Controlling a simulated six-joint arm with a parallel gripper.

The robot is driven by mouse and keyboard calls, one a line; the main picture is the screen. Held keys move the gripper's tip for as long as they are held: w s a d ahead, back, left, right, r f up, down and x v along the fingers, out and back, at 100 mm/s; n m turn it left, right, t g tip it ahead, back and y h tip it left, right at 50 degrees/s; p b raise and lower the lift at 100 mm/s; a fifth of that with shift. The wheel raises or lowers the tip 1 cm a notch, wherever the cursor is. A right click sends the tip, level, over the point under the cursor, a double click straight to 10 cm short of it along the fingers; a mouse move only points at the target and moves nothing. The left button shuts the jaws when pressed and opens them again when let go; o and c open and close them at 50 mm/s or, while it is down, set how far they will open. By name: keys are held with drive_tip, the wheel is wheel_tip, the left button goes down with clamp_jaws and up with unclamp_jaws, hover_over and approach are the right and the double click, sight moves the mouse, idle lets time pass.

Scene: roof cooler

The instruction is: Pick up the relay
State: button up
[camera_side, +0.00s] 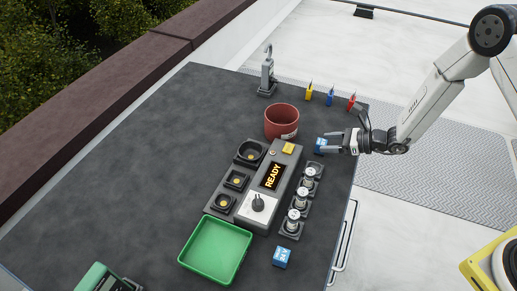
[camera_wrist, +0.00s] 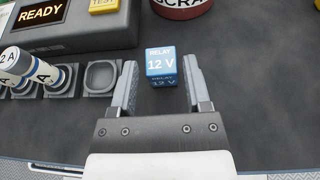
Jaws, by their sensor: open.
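A small blue and white relay (camera_wrist: 161,66) marked "RELAY 12 V" sits on the dark table top, between and just beyond my open fingers in the wrist view. It also shows in the side view (camera_side: 320,146), partly covered by the fingers. My gripper (camera_side: 333,145) is open, with one finger on each side of the relay; it also shows in the wrist view (camera_wrist: 163,84). Gaps show between the relay and the fingers in the wrist view. A second blue block (camera_side: 282,257) marked "24 V" lies near the front of the table.
A test unit (camera_side: 270,180) reading "READY", with sockets and cylindrical parts (camera_side: 303,200), stands left of my gripper. A red scrap bin (camera_side: 282,122) is close behind. A green tray (camera_side: 215,250) is at the front. Yellow, blue and red probes (camera_side: 330,96) stand at the back.

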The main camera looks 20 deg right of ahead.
sight(322, 142)
drive_tip(key=shift+x, duration=2.25)
drive_tip(key=shift+f, duration=0.1)
drive_tip(key=shift+c, duration=0.2)
clamp_jaws()
drive_tip(key=shift+r, duration=0.2)
